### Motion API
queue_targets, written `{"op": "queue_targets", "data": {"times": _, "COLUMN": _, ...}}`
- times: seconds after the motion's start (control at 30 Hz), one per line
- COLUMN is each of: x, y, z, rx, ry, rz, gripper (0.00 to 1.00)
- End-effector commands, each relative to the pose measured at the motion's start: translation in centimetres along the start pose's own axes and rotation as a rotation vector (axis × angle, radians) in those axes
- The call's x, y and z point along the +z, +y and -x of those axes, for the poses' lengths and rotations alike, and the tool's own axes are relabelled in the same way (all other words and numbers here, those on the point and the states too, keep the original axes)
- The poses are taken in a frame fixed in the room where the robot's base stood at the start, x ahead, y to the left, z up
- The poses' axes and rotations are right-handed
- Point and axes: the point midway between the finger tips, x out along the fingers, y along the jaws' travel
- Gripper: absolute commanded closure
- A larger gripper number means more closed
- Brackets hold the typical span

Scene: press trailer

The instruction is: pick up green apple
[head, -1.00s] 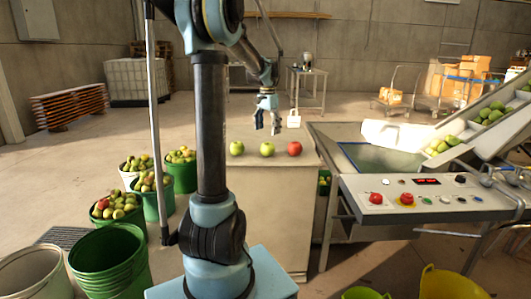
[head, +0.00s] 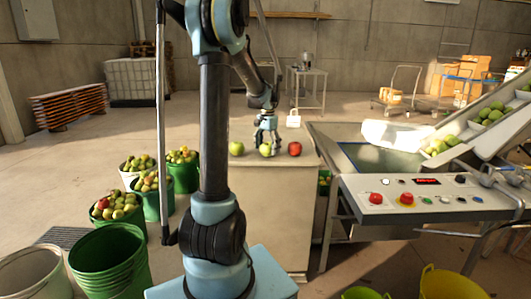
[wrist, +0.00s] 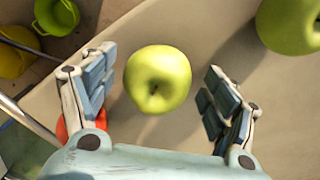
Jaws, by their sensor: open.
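Two green apples rest on the beige counter (head: 255,180). The middle green apple (head: 265,150) is below my gripper (head: 266,138) in the head view, partly covered by its fingers. In the wrist view this apple (wrist: 158,79) lies between the two spread fingers of my gripper (wrist: 155,88), with a gap on each side. My gripper is open and empty. The other green apple (head: 237,148) stands to the left; it also shows at the upper right of the wrist view (wrist: 290,24).
A red apple (head: 295,149) sits to the right on the counter, mostly hidden behind a finger in the wrist view (wrist: 66,130). A metal basin (head: 380,158) and control panel (head: 420,195) stand right of the counter. Fruit-filled buckets (head: 183,172) stand left.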

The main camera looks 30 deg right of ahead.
Motion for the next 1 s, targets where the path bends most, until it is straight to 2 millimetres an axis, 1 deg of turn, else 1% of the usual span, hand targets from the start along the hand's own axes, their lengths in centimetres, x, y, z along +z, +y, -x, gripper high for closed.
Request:
{"op": "queue_targets", "data": {"times": 0.1, "x": 0.0, "y": 0.0, "z": 0.0, "rx": 0.000, "ry": 0.000, "rz": 0.000, "gripper": 0.20}}
{"op": "queue_targets", "data": {"times": 0.13, "x": 0.0, "y": 0.0, "z": 0.0, "rx": 0.000, "ry": 0.000, "rz": 0.000, "gripper": 0.25}}
{"op": "queue_targets", "data": {"times": 0.33, "x": 0.0, "y": 0.0, "z": 0.0, "rx": 0.000, "ry": 0.000, "rz": 0.000, "gripper": 0.70}}
{"op": "queue_targets", "data": {"times": 0.37, "x": 0.0, "y": 0.0, "z": 0.0, "rx": 0.000, "ry": 0.000, "rz": 0.000, "gripper": 0.72}}
{"op": "queue_targets", "data": {"times": 0.63, "x": 0.0, "y": 0.0, "z": 0.1, "rx": 0.000, "ry": 0.000, "rz": 0.000, "gripper": 0.72}}
{"op": "queue_targets", "data": {"times": 0.73, "x": 0.0, "y": 0.0, "z": 0.6, "rx": 0.000, "ry": 0.000, "rz": 0.000, "gripper": 0.72}}
{"op": "queue_targets", "data": {"times": 0.87, "x": 0.0, "y": 0.0, "z": 2.2, "rx": 0.000, "ry": 0.000, "rz": 0.000, "gripper": 0.72}}
{"op": "queue_targets", "data": {"times": 1.0, "x": 0.0, "y": 0.0, "z": 4.7, "rx": 0.000, "ry": 0.000, "rz": 0.000, "gripper": 0.72}}
